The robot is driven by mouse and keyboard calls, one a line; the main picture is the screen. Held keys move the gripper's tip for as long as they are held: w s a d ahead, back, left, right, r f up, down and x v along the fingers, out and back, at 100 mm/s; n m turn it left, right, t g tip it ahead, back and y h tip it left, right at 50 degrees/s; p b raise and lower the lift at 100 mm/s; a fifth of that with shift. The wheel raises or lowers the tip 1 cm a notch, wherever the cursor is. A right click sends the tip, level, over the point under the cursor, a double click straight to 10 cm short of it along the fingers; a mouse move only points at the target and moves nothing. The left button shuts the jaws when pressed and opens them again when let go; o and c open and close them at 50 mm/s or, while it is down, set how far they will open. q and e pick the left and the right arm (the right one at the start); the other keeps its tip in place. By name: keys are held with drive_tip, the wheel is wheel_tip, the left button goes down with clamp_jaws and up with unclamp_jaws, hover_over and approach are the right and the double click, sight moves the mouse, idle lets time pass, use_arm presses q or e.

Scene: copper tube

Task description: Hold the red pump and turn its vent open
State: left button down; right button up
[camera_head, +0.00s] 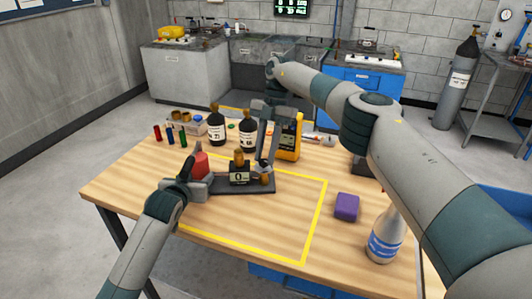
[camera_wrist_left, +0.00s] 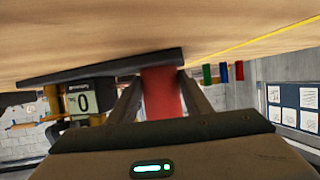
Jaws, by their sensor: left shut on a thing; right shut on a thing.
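The red pump (camera_head: 201,162) stands at the left end of a dark base plate (camera_head: 232,187) on the wooden table. My left gripper (camera_head: 196,181) is shut on it; in the left wrist view the red body (camera_wrist_left: 161,95) sits between both fingers. A gauge (camera_head: 240,175) reading 0, with a brass top, stands mid-plate; it also shows in the left wrist view (camera_wrist_left: 83,103). My right gripper (camera_head: 264,165) reaches down at the plate's right end, shut on the small brass vent (camera_head: 266,177). The fingers partly hide the vent, so its turn cannot be told.
Behind the plate stand two dark bottles (camera_head: 217,127) and a yellow meter (camera_head: 288,138). Small coloured cylinders (camera_head: 170,136) stand at the left. A purple block (camera_head: 346,206) and a white-blue bottle (camera_head: 385,238) are at the right. The yellow-outlined area (camera_head: 255,225) in front is clear.

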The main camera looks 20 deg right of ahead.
idle(0.3)
drive_tip(key=o, duration=1.1)
drive_tip(key=shift+r, duration=0.1)
wheel_tip(320, 180, up, 10)
drive_tip(key=shift+f, duration=0.1)
